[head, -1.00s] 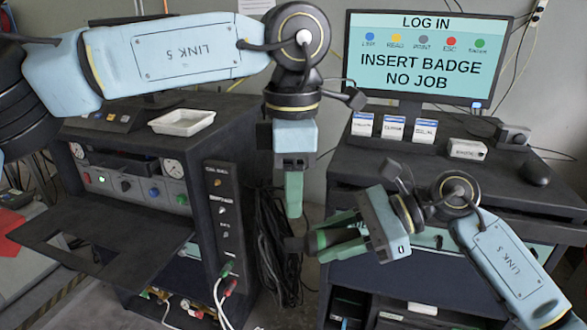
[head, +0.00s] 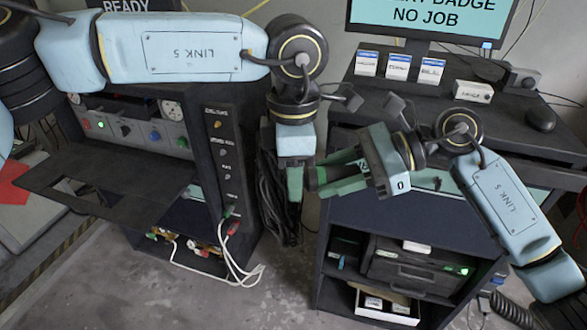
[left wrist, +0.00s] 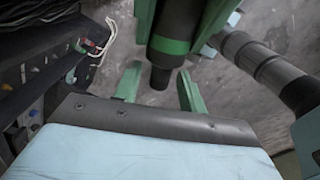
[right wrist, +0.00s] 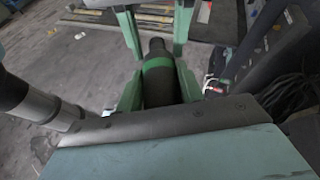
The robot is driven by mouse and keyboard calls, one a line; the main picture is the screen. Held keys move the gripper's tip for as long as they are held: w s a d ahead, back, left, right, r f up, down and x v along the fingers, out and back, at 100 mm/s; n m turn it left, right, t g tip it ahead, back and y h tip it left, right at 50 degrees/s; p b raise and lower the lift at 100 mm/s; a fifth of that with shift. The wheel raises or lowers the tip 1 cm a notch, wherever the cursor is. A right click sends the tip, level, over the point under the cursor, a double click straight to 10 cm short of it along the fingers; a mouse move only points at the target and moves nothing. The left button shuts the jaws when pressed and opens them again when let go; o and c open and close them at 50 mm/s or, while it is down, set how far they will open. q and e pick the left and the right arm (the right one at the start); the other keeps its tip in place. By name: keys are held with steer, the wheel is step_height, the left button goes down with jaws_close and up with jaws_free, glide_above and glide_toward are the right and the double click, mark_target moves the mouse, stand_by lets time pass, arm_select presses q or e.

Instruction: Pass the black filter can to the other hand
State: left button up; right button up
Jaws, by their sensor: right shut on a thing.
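The black filter can (head: 342,172), with a green band, is held in my right gripper (head: 330,179). It lies roughly level, its free end toward my left gripper (head: 295,190). In the right wrist view the can (right wrist: 158,78) sits between my right gripper's green fingers. My left gripper points down, beside the can's free end in the head view. In the left wrist view its fingers (left wrist: 158,88) are open, with the can's narrow dark end (left wrist: 160,76) showing between them. I cannot tell whether they touch it.
A dark test cabinet with a fold-out shelf (head: 105,190) stands left, hoses hanging below. A dark workstation (head: 420,215) with a monitor (head: 430,15) and an open drawer (head: 388,305) stands right. Bare floor (head: 200,290) shows between them.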

arm_select(q)
steer(key=c, duration=0.7)
jaws_close()
arm_select(e)
steer(key=o, duration=1.1)
